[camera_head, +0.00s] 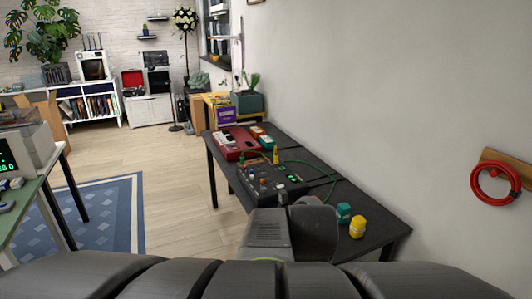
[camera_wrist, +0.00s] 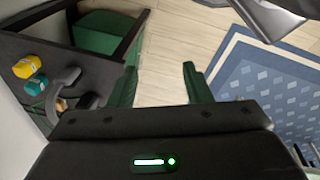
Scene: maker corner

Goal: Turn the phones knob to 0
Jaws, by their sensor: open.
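A black mixer (camera_head: 272,184) with several small coloured knobs and green lights lies on the dark bench in the head view. The knob labels are too small to read, so I cannot tell which one is the phones knob. Part of my grey arm hides the mixer's near side. My gripper (camera_wrist: 160,76) shows in the wrist view with its two dark green fingers apart and nothing between them. It points down over the floor, away from the mixer, which is not seen in that view.
The dark bench (camera_head: 376,236) runs along the wall. A red device (camera_head: 233,143) and green and yellow cables lie by the mixer. A blue rug (camera_head: 105,210) covers floor at left.

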